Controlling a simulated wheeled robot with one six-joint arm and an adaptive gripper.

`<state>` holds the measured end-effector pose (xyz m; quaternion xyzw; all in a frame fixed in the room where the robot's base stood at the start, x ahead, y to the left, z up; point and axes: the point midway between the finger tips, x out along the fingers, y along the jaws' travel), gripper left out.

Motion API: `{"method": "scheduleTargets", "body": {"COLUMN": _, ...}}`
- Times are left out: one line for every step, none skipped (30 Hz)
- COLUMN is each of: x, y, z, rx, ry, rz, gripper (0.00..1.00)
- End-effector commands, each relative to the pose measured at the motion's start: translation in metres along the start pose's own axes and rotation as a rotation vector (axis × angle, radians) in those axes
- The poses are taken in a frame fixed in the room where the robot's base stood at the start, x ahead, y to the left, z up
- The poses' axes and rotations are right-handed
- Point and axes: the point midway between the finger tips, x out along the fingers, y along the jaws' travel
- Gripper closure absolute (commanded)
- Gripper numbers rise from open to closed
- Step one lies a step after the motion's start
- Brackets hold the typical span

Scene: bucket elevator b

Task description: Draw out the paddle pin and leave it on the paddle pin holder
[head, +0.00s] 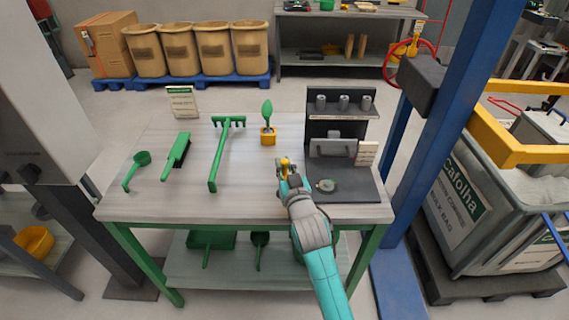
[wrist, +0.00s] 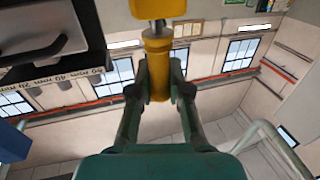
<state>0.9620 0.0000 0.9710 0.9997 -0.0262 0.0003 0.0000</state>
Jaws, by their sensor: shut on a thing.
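My gripper (head: 286,168) is shut on a yellow cylindrical piece (wrist: 157,62), which looks like the paddle pin. In the wrist view, its fingers (wrist: 158,88) close on both sides of it. A short metal neck joins it to another yellow part (wrist: 148,9), cut off by the top edge. In the head view, the yellow piece (head: 285,161) is small and partly covered by the gripper, over the front half of the table. A yellow block (head: 268,137) with a green leaf-shaped paddle (head: 267,108) stands behind it. I cannot tell which thing is the paddle pin holder.
A dark stand (head: 325,130) with several grey cylinders and a grey block is right of my gripper. A small round item (head: 326,185) lies on its base. Green tools, including a rake (head: 222,150) and brush (head: 177,153), lie left. A blue post (head: 440,130) rises at right.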

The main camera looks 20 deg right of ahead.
Motion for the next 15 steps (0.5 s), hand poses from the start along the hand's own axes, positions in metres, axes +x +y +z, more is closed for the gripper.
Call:
{"method": "scheduleTargets", "body": {"x": 0.0, "y": 0.0, "z": 0.0012, "rx": 0.0, "ry": 0.0, "rz": 0.0, "gripper": 1.0}}
{"method": "scheduleTargets", "body": {"x": 0.0, "y": 0.0, "z": 0.0018, "rx": 0.0, "ry": 0.0, "rz": 0.0, "gripper": 1.0}}
{"method": "scheduleTargets", "body": {"x": 0.0, "y": 0.0, "z": 0.0026, "rx": 0.0, "ry": 0.0, "rz": 0.0, "gripper": 1.0}}
{"method": "scheduleTargets", "body": {"x": 0.0, "y": 0.0, "z": 0.0032, "rx": 0.0, "ry": 0.0, "rz": 0.0, "gripper": 1.0}}
{"method": "scheduleTargets", "body": {"x": 0.0, "y": 0.0, "z": 0.0039, "rx": 0.0, "ry": 0.0, "rz": 0.0, "gripper": 1.0}}
{"method": "scheduleTargets", "body": {"x": 0.0, "y": -0.0001, "z": 0.0047, "rx": 0.0, "ry": 0.0, "rz": 0.0, "gripper": 1.0}}
{"method": "scheduleTargets", "body": {"x": 0.0, "y": 0.0, "z": 0.0053, "rx": 0.0, "ry": 0.0, "rz": 0.0, "gripper": 1.0}}
{"method": "scheduleTargets", "body": {"x": 0.0, "y": 0.0, "z": 0.0059, "rx": 0.0, "ry": 0.0, "rz": 0.0, "gripper": 1.0}}
{"method": "scheduleTargets", "body": {"x": 0.0, "y": 0.0, "z": 0.0068, "rx": 0.0, "ry": 0.0, "rz": 0.0, "gripper": 1.0}}
{"method": "scheduleTargets", "body": {"x": 0.0, "y": 0.0, "z": 0.0074, "rx": 0.0, "ry": 0.0, "rz": 0.0, "gripper": 1.0}}
{"method": "scheduleTargets", "body": {"x": 0.0, "y": 0.0, "z": 0.008, "rx": 0.0, "ry": 0.0, "rz": 0.0, "gripper": 1.0}}
{"method": "scheduleTargets", "body": {"x": 0.0, "y": 0.0, "z": 0.0088, "rx": 0.001, "ry": 0.0, "rz": 0.0, "gripper": 1.0}}
{"method": "scheduleTargets", "body": {"x": 0.0, "y": 0.0, "z": 0.0094, "rx": 0.001, "ry": 0.0, "rz": 0.0, "gripper": 1.0}}
{"method": "scheduleTargets", "body": {"x": -0.0001, "y": 0.0, "z": 0.0101, "rx": 0.001, "ry": 0.0, "rz": 0.0, "gripper": 1.0}}
{"method": "scheduleTargets", "body": {"x": -0.0001, "y": 0.0, "z": 0.0108, "rx": 0.001, "ry": 0.0, "rz": 0.0, "gripper": 1.0}}
